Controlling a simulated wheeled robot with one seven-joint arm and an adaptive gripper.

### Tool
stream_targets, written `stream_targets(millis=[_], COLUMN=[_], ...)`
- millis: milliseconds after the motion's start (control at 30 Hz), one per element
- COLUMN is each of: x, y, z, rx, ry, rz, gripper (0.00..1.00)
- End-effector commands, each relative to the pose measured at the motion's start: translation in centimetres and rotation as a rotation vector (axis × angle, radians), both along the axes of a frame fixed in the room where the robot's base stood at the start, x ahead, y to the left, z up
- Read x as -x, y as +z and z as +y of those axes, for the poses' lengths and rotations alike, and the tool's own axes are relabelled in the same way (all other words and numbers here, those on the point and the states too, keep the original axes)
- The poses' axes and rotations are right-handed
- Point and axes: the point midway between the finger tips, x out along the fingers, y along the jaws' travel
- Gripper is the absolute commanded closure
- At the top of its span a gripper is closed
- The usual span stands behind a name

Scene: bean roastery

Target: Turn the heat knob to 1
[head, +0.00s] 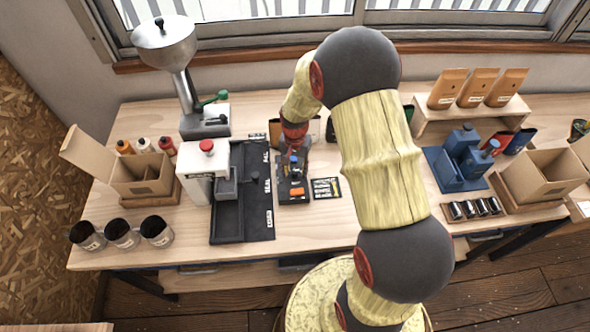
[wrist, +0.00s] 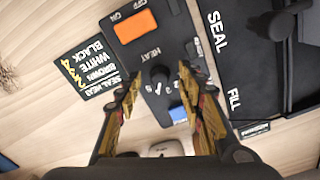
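The heat knob (wrist: 159,76) is a small black knob on the dark control panel (wrist: 183,32), below the word HEAT in the wrist view. Small white marks lie around its base; I cannot read its setting. My gripper (wrist: 160,82) is open, with one finger on each side of the knob and gaps visible on both sides. I cannot tell how far the fingertips are above the panel. In the head view my gripper (head: 294,146) is over the back of the panel (head: 285,196), and the knob is not clear there.
An orange switch (wrist: 135,27) marked ON and OFF shares the panel. A blue part (wrist: 178,113) lies close to the fingers. A seal-heat card (wrist: 88,69) lies beside the panel. A black mat (head: 259,215) and a white machine (head: 198,165) stand to the left in the head view.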

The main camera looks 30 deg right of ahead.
Motion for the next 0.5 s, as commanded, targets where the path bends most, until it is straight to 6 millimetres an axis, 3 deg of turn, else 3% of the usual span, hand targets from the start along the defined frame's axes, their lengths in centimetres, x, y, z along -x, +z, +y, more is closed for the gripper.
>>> stream_targets(millis=[500], x=[0.00], y=[0.02], z=[0.00], rx=[0.000], ry=[0.000], rz=[0.000], gripper=[0.89])
